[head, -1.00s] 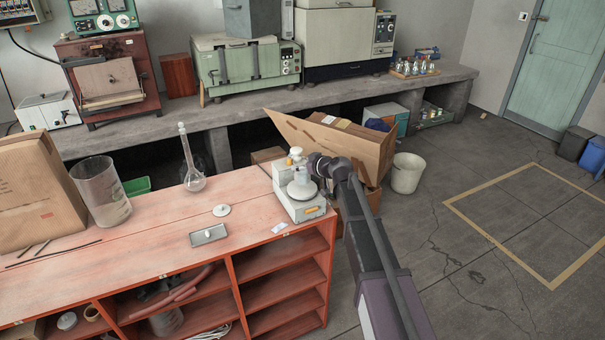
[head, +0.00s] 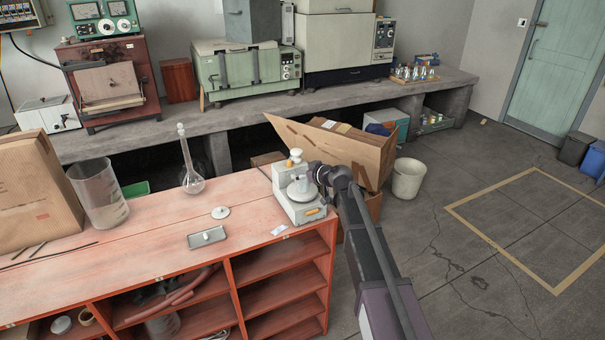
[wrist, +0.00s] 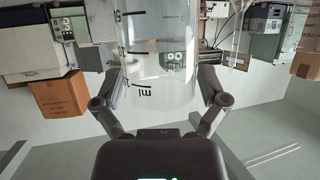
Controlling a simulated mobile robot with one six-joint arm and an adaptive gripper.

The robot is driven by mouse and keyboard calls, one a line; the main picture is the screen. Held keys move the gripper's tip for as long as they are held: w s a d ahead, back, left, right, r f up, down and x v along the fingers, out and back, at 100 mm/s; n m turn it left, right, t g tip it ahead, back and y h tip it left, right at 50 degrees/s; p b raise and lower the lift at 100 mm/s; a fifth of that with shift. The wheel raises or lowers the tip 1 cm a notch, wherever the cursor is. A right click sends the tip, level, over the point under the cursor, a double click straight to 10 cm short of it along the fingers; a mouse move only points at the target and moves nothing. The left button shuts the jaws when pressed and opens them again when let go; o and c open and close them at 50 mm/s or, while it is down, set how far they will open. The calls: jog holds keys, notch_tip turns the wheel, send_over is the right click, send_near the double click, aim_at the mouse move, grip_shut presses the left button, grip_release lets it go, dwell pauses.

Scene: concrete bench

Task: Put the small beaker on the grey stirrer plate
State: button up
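The small beaker (wrist: 160,55) is clear glass with black graduation marks. It fills the upper middle of the wrist view. My gripper (wrist: 162,87) has one finger against each side of it and looks shut on it. The beaker shows there as a small pale shape over the plate's round top. I cannot tell if it touches the top.
A tall glass cylinder (head: 99,195), a round flask (head: 192,180), a white lid (head: 220,212) and a small grey tray (head: 207,237) stand left on the red bench (head: 150,232). An open cardboard box (head: 345,150) is behind my arm. A white bucket (head: 408,178) stands on the floor.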

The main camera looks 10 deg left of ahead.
jog(key=shift+r, duration=0.1)
dwell(0.4)
jog(key=shift+r, duration=0.15)
jog(key=p+v, duration=0.5)
jog(key=v, duration=0.7)
dwell(0.4)
jog(key=s+d+f+m+g+h, duration=0.3)
jog(key=s+d, duration=0.3)
jog(key=s, duration=0.3)
jog(key=s+d+f+m+g+h, duration=0.3)
jog(key=s+d, duration=0.3)
jog(key=s, duration=0.3)
jog(key=s+d+f+m+g+h, duration=0.3)
jog(key=s+d+f, duration=0.2)
jog(key=s, duration=0.4)
jog(key=shift+d+f+h, duration=0.35)
jog(key=shift+d+h, duration=0.05)
jog(key=shift+d, duration=0.35)
